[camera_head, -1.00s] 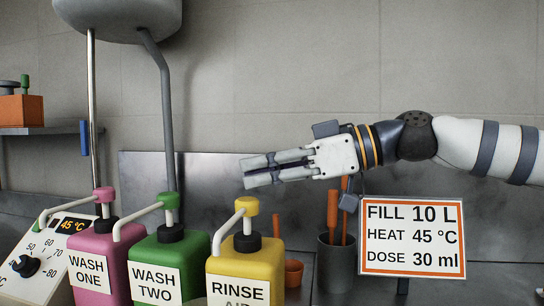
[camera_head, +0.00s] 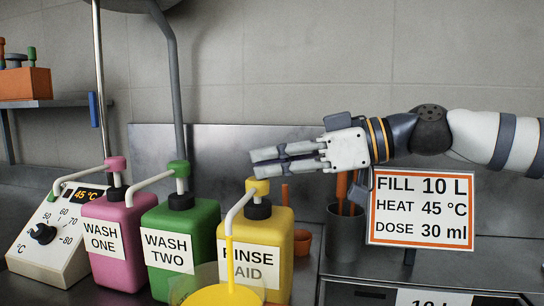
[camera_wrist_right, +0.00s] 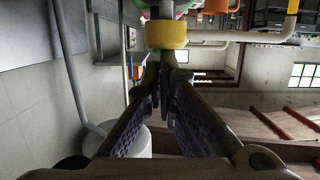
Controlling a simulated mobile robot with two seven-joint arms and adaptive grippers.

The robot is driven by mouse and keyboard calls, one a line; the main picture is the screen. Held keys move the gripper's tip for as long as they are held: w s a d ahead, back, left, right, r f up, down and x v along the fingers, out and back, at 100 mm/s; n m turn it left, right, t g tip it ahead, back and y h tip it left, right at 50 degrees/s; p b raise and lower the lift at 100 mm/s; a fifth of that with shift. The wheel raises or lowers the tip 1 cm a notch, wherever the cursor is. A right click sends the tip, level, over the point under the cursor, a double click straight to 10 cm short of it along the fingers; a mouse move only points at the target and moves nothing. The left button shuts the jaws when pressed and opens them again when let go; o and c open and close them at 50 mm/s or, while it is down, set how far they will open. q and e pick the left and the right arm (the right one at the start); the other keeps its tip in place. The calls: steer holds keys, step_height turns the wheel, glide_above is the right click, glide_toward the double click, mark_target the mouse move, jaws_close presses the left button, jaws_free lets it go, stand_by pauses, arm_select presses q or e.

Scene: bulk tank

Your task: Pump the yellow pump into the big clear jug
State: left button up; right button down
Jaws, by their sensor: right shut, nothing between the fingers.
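The yellow pump bottle (camera_head: 268,232), labelled RINSE AID, stands at the right end of the bottle row. Its pump head (camera_head: 257,186) sits low, near the dark collar. A yellow stream (camera_head: 230,260) runs from its spout into a clear jug (camera_head: 183,284) at the bottom edge, where yellow liquid shows; most of the jug is cut off. My right gripper (camera_head: 264,164) is shut and empty, with its fingertips on or just over the pump head. The right wrist view shows the yellow pump head (camera_wrist_right: 166,34) just beyond the shut fingertips (camera_wrist_right: 160,82). My left gripper is not in view.
The green WASH TWO bottle (camera_head: 178,238) and pink WASH ONE bottle (camera_head: 115,235) stand to the left. A control box (camera_head: 50,235) reads 45 °C. A sign (camera_head: 420,208) and a dark cup (camera_head: 346,235) stand to the right. A grey metal backsplash is behind.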

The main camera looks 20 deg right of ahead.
steer(key=v, duration=1.2)
steer(key=shift+f, duration=0.1)
stand_by(0.5)
